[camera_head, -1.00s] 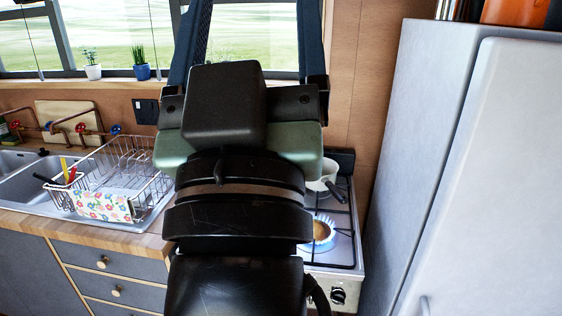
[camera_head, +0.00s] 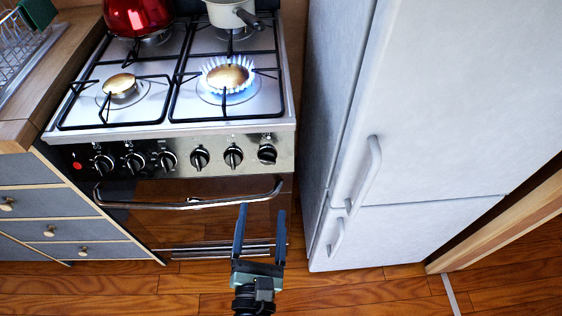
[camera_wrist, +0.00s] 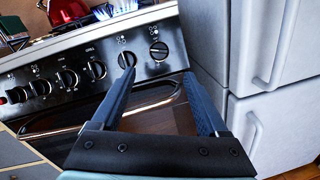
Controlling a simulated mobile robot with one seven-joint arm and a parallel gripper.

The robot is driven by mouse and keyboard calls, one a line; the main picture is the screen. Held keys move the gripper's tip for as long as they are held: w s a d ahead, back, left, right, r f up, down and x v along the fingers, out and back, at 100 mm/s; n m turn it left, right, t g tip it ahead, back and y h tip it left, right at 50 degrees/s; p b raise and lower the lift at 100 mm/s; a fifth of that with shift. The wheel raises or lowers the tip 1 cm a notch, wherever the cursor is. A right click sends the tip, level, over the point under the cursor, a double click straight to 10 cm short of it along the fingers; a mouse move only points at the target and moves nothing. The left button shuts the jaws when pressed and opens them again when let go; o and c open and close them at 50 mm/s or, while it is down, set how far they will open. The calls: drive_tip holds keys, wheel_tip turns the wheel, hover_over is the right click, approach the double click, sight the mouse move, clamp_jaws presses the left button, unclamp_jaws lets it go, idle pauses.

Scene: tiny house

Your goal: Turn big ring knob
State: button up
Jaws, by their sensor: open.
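The stove's control panel (camera_head: 180,170) carries a row of black knobs. The rightmost knob (camera_head: 267,153) and the knob to its left (camera_head: 233,155) are nearest above my gripper. In the wrist view the rightmost knob (camera_wrist: 159,50) lies beyond and between the fingertips, and its neighbour (camera_wrist: 126,59) shows just above the left fingertip. I cannot tell from the small markings which knob serves the big ring. My gripper (camera_head: 261,210) is open and empty, in front of the oven door, pointing at the stove; its fingers also fill the wrist view (camera_wrist: 160,75).
The front right burner (camera_head: 228,76) is lit with blue flame. A red kettle (camera_head: 138,17) and a white pan (camera_head: 232,12) stand on the back burners. The oven handle (camera_head: 190,204) juts out below the knobs. A fridge (camera_head: 400,120) stands close on the right.

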sight(267, 162)
drive_tip(key=w, duration=0.4)
drive_tip(key=w+d, duration=0.1)
drive_tip(key=w, duration=0.7)
drive_tip(key=shift+w+d+p, duration=0.25)
drive_tip(key=shift+w+p, duration=0.05)
drive_tip(key=shift+p, duration=0.1)
clamp_jaws()
